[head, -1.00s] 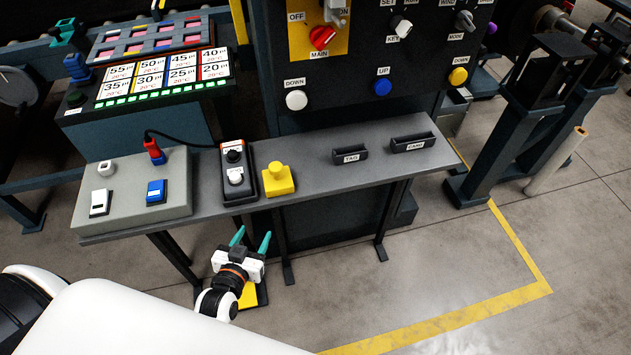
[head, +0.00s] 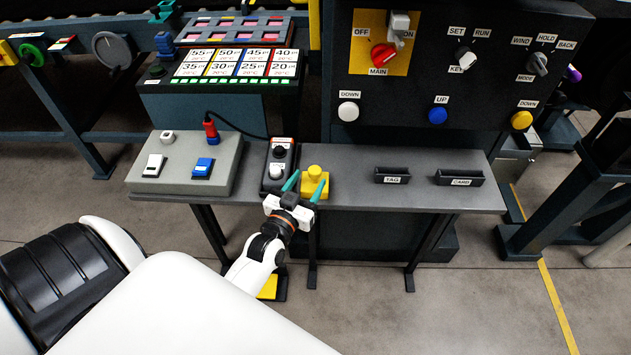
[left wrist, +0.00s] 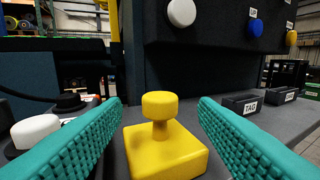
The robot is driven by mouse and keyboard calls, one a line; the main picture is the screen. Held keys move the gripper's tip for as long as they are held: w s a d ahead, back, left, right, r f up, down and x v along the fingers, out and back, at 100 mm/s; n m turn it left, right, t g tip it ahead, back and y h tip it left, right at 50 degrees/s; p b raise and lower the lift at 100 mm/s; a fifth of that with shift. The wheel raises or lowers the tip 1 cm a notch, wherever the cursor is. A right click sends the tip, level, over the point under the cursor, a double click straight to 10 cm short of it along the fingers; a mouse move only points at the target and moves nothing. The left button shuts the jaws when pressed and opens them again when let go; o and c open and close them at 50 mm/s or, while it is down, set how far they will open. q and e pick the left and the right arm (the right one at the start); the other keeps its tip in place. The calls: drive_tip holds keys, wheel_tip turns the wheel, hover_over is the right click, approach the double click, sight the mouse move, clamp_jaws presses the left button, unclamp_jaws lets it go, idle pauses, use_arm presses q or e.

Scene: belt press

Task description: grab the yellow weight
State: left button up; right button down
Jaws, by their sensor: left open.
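The yellow weight (head: 315,183) stands upright on the grey shelf, a square block with a round knob on a short neck. It also shows in the left wrist view (left wrist: 163,148), in the middle between my two teal fingers. My left gripper (head: 304,184) is open and empty at the shelf's front edge, just in front of the weight. In the left wrist view the fingers (left wrist: 160,128) lie to either side of the weight, with gaps between them and the knob. My right gripper does not show in any view.
A black box with a white button (head: 278,167) stands close to the left of the weight. A grey switch box (head: 190,165) lies farther left. TAG (head: 392,176) and CARD (head: 459,178) holders are at the right, with bare shelf between. The dark control panel rises behind.

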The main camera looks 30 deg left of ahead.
sight(312, 175)
use_arm(q)
drive_tip(key=w, duration=0.3)
drive_tip(key=w+p, duration=0.1)
drive_tip(key=shift+w+a+f, duration=0.2)
drive_tip(key=shift+w+a, duration=0.15)
drive_tip(key=shift+w, duration=0.05)
drive_tip(key=shift+s, duration=0.1)
clamp_jaws()
drive_tip(key=shift+r, duration=0.25)
